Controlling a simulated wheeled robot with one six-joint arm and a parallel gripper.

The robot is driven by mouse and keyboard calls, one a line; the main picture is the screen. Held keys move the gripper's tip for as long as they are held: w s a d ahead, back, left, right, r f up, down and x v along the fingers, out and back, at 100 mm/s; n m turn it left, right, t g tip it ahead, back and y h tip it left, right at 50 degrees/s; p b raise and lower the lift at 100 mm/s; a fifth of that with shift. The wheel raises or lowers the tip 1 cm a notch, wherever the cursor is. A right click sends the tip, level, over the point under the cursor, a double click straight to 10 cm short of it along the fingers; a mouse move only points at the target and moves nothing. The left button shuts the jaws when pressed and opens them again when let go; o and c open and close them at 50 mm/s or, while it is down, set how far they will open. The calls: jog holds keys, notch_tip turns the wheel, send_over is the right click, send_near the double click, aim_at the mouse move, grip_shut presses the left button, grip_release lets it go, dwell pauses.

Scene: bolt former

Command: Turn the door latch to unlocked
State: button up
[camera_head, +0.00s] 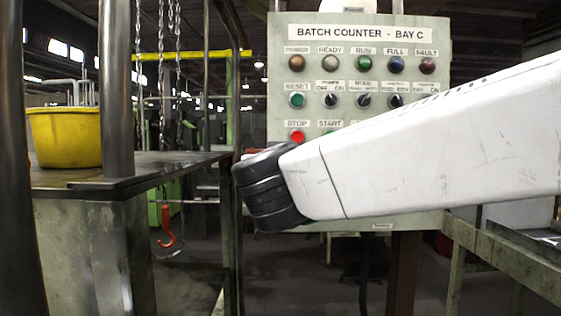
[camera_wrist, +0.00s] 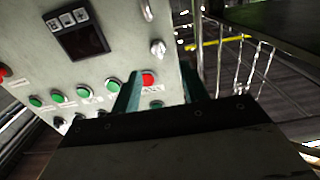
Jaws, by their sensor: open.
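The grey control panel, headed "BATCH COUNTER - BAY C" (camera_head: 355,32), stands beyond my arm in the head view; my arm covers its lower part. In the wrist view the panel face (camera_wrist: 120,58) appears tilted. A small silver knob (camera_wrist: 157,47) near the panel's right edge may be the door latch; I cannot read its label or setting. My gripper (camera_wrist: 162,84) shows two teal fingers spread apart with nothing held. A red button (camera_wrist: 148,78) appears between the fingers, and the knob appears just above them. The head view hides the fingers behind my wrist.
Several green buttons, one of them here (camera_wrist: 83,87), and a dark display (camera_wrist: 82,41) are on the panel. A yellow tub (camera_head: 65,137) sits on a metal table (camera_head: 150,165) at left. A rail frame (camera_head: 500,252) stands at right.

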jog(key=w, duration=0.6)
jog(key=shift+w+d, duration=0.15)
jog(key=shift+w, duration=0.2)
grip_shut()
